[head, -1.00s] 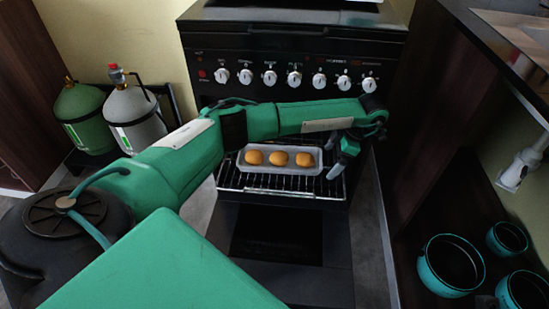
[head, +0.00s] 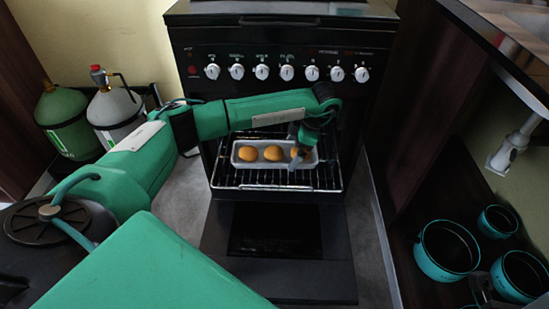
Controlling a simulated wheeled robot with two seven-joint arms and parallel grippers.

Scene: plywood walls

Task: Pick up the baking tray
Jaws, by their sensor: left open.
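The baking tray (head: 237,163) is a light grey, shallow rectangular tray holding three round golden buns (head: 273,153). It sits on the wire rack (head: 255,188) pulled out of the open oven. My left arm reaches across in front of the oven from the left. My left gripper (head: 296,163) is open and points down over the right end of the tray, covering part of the right-hand bun. I cannot tell whether its fingers touch the tray. My right gripper is not in view.
The oven door (head: 277,270) is folded down below the rack. Knobs (head: 287,73) line the oven front above. Gas cylinders (head: 117,107) stand at the left. Teal pots (head: 447,250) stand on a low shelf at the right, below a counter.

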